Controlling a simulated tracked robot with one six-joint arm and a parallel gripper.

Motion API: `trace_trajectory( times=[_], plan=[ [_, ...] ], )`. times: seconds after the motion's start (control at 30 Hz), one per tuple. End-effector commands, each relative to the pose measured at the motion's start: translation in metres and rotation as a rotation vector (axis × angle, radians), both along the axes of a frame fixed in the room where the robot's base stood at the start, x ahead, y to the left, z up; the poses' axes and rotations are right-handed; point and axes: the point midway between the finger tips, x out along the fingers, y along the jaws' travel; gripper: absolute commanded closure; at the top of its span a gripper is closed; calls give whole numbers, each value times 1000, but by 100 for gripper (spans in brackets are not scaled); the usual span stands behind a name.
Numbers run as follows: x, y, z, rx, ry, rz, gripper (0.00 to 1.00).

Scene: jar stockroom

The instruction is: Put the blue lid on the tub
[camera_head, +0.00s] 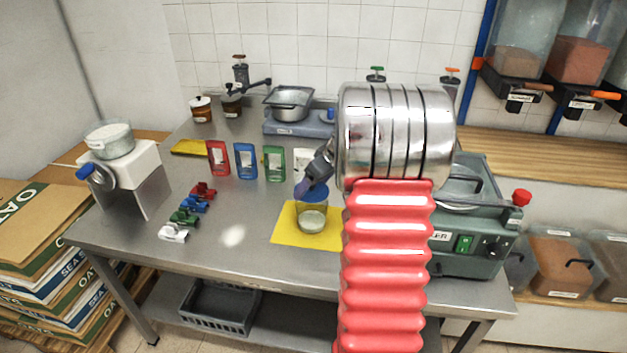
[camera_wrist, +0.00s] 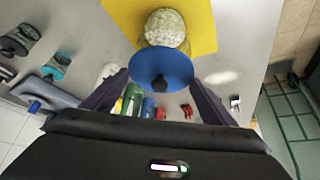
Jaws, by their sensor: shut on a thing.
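The blue lid (camera_head: 316,194) is a round disc held by my gripper (camera_head: 306,186). In the wrist view the lid (camera_wrist: 162,62) lies between the two fingers of my gripper (camera_wrist: 162,76), with a dark knob at its middle. The clear tub (camera_head: 312,222), with pale contents, stands upright on a yellow mat (camera_head: 287,236). In the head view the lid is at the tub's top. In the wrist view the lid overlaps the near part of the tub (camera_wrist: 166,22). Whether lid and rim touch cannot be told.
Red, blue and green stands (camera_head: 245,161) line up behind the mat, with a scale (camera_head: 290,123) behind them. Several small coloured scoops (camera_head: 184,216) lie at left. A grey-green machine (camera_head: 478,235) stands at right. The table's left front is mostly clear.

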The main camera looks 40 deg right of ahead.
Motion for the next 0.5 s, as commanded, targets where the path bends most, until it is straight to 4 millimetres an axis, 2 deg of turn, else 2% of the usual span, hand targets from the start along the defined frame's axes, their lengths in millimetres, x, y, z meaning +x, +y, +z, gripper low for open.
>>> trace_trajectory(
  times=[0.3,0.5],
  plan=[
    [0,0,-23,1,0,-2,42],
    [0,0,-31,0,0,-1,42]
  ],
)
